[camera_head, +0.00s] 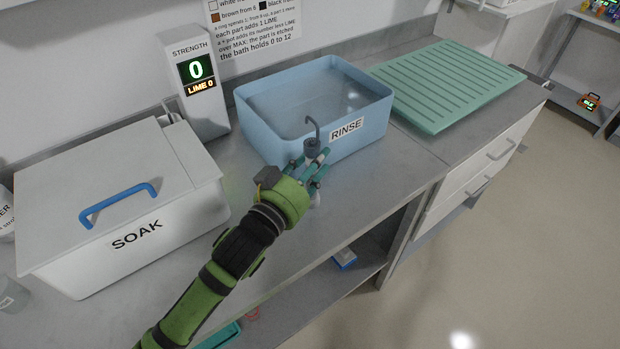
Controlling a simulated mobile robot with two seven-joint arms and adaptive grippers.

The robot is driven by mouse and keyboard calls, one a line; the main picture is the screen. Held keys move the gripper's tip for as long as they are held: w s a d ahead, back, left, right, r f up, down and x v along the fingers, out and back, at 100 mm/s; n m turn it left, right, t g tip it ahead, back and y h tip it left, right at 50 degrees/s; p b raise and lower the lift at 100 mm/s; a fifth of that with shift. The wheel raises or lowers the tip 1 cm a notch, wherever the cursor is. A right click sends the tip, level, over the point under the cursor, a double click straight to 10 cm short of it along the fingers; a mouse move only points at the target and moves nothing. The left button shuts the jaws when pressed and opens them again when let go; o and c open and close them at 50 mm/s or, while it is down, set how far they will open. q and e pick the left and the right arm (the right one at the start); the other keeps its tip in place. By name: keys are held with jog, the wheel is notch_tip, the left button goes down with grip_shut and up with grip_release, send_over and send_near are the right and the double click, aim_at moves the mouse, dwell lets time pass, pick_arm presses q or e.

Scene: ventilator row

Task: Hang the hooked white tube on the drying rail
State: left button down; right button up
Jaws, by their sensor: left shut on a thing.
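My left gripper (316,172) reaches in over the counter in front of the rinse basin. It is shut on a hooked tube with a dark grey hook and cap (312,146). The hook points up and stands in front of the basin's near wall. Most of the tube's body is hidden by the fingers; a pale bit shows below them. I cannot make out a drying rail in this view. My right gripper is not in view.
The blue rinse basin (262,139) holds clear liquid. A green ribbed mat (430,123) lies right of it. The white lidded soak box (195,200) with a blue handle stands left. A strength display (207,115) reads 0 behind. Open shelving and drawers (470,190) are below the counter.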

aim_at(310, 185)
pick_arm(q)
jog(key=shift+s+a+f, duration=0.35)
jog(key=shift+s+f, duration=0.1)
notch_tip(310, 185, down, 3)
jog(key=shift+f, duration=0.6)
jog(key=c, duration=0.8)
grip_release()
